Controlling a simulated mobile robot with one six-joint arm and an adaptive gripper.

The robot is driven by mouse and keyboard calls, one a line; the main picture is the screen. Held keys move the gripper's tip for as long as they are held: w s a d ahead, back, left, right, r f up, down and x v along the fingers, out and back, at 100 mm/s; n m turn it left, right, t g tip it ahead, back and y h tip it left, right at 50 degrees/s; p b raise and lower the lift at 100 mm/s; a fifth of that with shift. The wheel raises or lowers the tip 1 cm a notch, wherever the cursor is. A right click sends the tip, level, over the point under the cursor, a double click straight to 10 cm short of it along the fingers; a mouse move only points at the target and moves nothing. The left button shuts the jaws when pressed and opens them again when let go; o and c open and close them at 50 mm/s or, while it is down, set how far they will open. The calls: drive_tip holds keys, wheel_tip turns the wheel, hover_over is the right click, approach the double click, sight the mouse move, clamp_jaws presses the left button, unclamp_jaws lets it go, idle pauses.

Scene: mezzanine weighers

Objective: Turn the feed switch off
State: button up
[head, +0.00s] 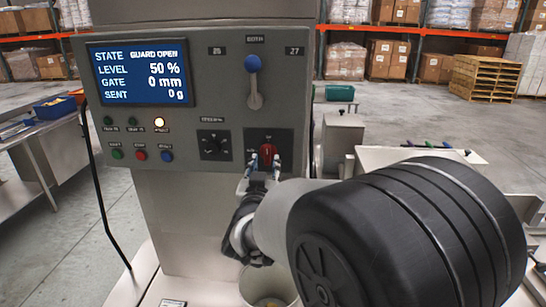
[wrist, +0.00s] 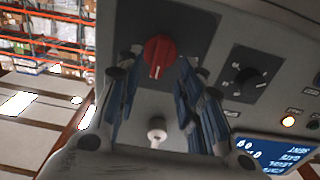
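A red rotary knob (head: 267,153) sits on a dark plate low on the right of the grey control panel (head: 190,160). I take it for the feed switch; its label is not legible. In the wrist view the knob (wrist: 158,55) shows a pale pointer mark facing down the picture. My gripper (head: 262,176) is at the panel just below the knob. In the wrist view its blue-padded fingers (wrist: 158,72) are open, one on each side of the knob, with gaps showing. I cannot tell whether either finger touches it.
A black selector dial (head: 214,145) sits left of the knob, and a blue-balled lever (head: 254,85) above. The display (head: 140,74) reads GUARD OPEN, level 50 %, gate 0 mm, sent 0 g. An amber lamp (head: 159,124) is lit above several push buttons. A pale bucket (head: 268,286) stands below.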

sight(267, 157)
drive_tip(key=shift+w+d, duration=0.1)
drive_tip(key=shift+w, duration=2.1)
clamp_jaws()
